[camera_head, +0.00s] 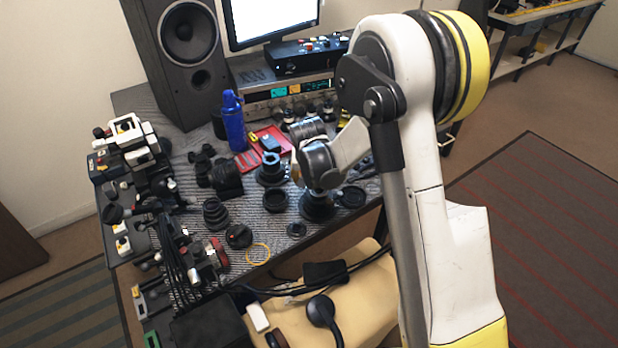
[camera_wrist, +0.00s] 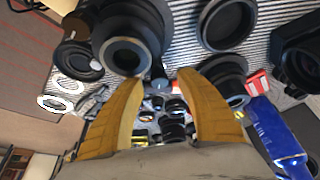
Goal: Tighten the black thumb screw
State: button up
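In the wrist view my gripper (camera_wrist: 160,77) shows two yellow-orange fingers standing apart, with a gap between their tips. A small dark knob-like piece (camera_wrist: 158,74) shows in that gap, beside a large black lens barrel (camera_wrist: 128,40); I cannot tell if it is the black thumb screw or whether a finger touches it. Another black lens part (camera_wrist: 226,80) is right of the right finger. In the head view my arm covers most of the gripper; a black lens part (camera_head: 318,207) stands below my wrist. No thumb screw can be made out clearly there.
The striped table holds a blue bottle (camera_head: 233,122), a red tray (camera_head: 268,140), a lens with a blue-grey top (camera_head: 271,170), a black ring (camera_head: 351,197) and a yellow ring (camera_head: 258,254). A speaker (camera_head: 182,45) stands behind. Cables and equipment crowd the left side.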

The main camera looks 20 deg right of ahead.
jog(key=shift+r, duration=0.1)
jog(key=v, duration=1.2)
jog(key=shift+a, duration=0.15)
